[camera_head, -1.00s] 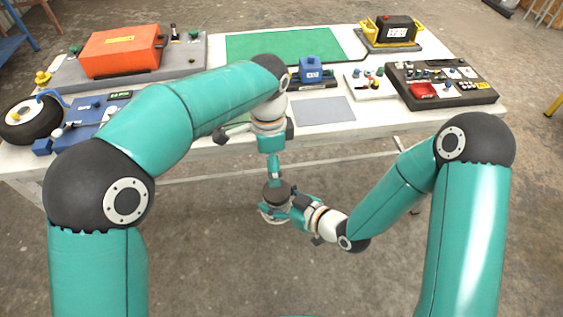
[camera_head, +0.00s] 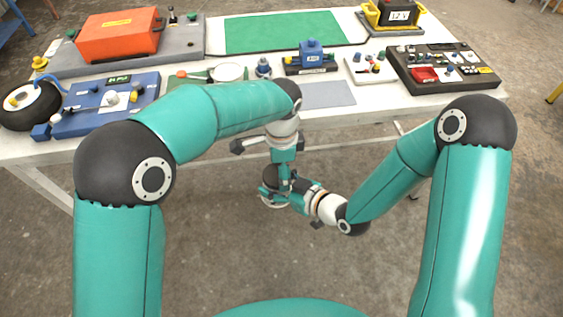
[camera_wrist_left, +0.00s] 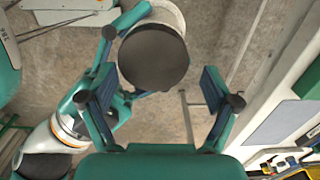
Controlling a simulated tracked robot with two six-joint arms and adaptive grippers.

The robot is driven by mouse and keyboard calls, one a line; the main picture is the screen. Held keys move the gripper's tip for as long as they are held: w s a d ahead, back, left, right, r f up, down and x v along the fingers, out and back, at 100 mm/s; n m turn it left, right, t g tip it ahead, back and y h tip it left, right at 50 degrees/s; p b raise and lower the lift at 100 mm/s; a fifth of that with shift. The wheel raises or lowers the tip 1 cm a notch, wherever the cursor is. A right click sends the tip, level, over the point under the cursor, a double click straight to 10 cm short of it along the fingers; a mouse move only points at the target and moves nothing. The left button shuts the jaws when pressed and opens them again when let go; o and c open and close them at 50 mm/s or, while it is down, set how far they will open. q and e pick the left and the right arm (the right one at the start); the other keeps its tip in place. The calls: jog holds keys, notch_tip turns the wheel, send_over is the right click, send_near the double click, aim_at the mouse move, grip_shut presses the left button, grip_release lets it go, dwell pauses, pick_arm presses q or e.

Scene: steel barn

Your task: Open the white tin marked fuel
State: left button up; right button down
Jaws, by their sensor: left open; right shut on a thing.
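A white tin with a dark round lid (camera_head: 270,174) is held low in front of the bench; its lid also shows in the left wrist view (camera_wrist_left: 152,60), with the pale body (camera_wrist_left: 168,14) behind. No fuel marking is visible. My right gripper (camera_head: 284,196) is shut on the tin's side, and its fingers reach around it in the left wrist view. My left gripper (camera_head: 278,178) points down at the lid. In the left wrist view its fingers (camera_wrist_left: 156,80) are spread wide, with the lid between and just beyond them. I cannot tell whether they touch it.
The white bench (camera_head: 360,100) stands behind my arms. It carries an orange case (camera_head: 118,36), a blue panel (camera_head: 105,105), a green mat (camera_head: 283,31), a blue vice-like block (camera_head: 311,55) and a black tray (camera_head: 445,68). Open floor lies below and in front.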

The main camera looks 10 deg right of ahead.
pick_arm(q)
jog(key=shift+w, duration=0.15)
jog(key=c, duration=1.2)
jog(key=shift+w+n, duration=0.1)
jog(key=shift+n, duration=0.4)
jog(key=shift+a, duration=0.15)
jog(key=shift+r, duration=0.3)
jog(key=shift+r, duration=0.6)
jog(key=shift+s+r, duration=0.25)
